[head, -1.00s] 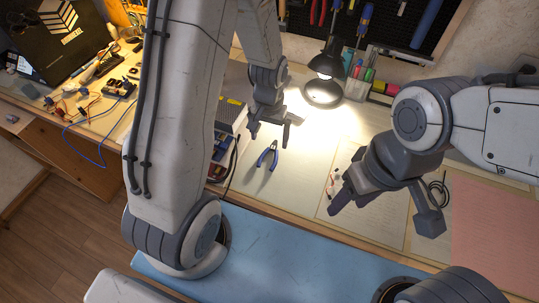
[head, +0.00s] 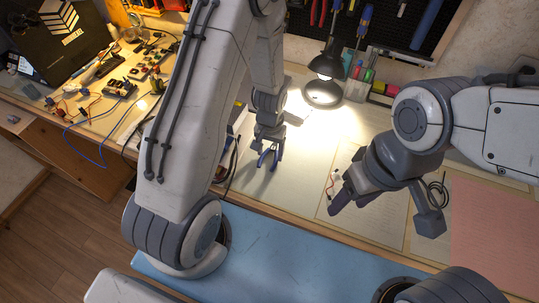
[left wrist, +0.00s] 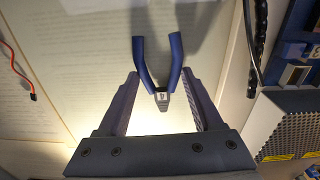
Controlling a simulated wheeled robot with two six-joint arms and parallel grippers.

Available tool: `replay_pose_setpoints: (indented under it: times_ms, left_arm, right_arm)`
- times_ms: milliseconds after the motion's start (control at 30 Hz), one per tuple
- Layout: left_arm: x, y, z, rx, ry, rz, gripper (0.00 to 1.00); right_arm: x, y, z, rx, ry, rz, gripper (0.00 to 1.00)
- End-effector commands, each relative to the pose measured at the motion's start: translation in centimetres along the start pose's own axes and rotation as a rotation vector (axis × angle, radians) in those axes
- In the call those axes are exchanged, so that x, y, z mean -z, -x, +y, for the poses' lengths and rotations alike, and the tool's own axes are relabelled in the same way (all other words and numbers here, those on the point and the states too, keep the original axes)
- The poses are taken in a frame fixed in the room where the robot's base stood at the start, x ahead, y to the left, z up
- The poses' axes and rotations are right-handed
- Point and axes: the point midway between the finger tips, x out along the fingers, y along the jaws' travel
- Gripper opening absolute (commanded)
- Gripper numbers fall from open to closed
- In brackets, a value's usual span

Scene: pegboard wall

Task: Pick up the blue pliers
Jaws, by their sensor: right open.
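The blue pliers (head: 272,158) lie on the papered desk below the lamp. In the left wrist view my left gripper (left wrist: 163,88) is open, with a finger on each side of the pliers and a gap to each. My right gripper (head: 385,210) is open and empty over the papers at the right.
A lit desk lamp (head: 327,62) stands behind the pliers. A grey perforated box (left wrist: 290,125) and a black cable (left wrist: 253,50) are right of the pliers in the left wrist view. A red wire (left wrist: 20,65) lies at left. A pink sheet (head: 492,235) covers the desk's right.

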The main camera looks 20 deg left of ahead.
Motion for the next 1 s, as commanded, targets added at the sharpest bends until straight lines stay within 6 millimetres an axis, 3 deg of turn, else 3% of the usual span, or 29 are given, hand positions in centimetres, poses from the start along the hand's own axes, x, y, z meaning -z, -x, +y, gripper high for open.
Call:
replay_pose_setpoints:
  times_ms: [33,100,133,533,833,1000]
  left_arm:
    - [0.0,0.0,0.0,0.0,0.0,0.0,0.43]
    - [0.0,0.0,0.0,0.0,0.0,0.0,0.16]
    - [0.0,0.0,0.0,0.0,0.0,0.0,0.1]
    - [0.0,0.9,0.0,0.0,0.0,0.0,0.1]
    - [0.0,4.9,0.0,0.0,0.0,0.001,0.1]
    - [-3.8,7.0,0.9,0.0,-0.004,-0.003,0.1]
  right_arm:
    - [0.0,0.0,0.0,0.0,0.0,0.0,0.56]
    - [0.0,0.0,0.0,0.0,0.0,0.0,0.56]
    - [0.0,0.0,0.0,0.0,0.0,0.0,0.56]
    - [0.0,0.8,-0.1,0.0,0.0,0.0,0.56]
    - [0.2,4.4,-0.3,0.0,0.0,0.0,0.56]
    - [0.3,6.0,-0.4,0.0,0.0,0.0,0.56]
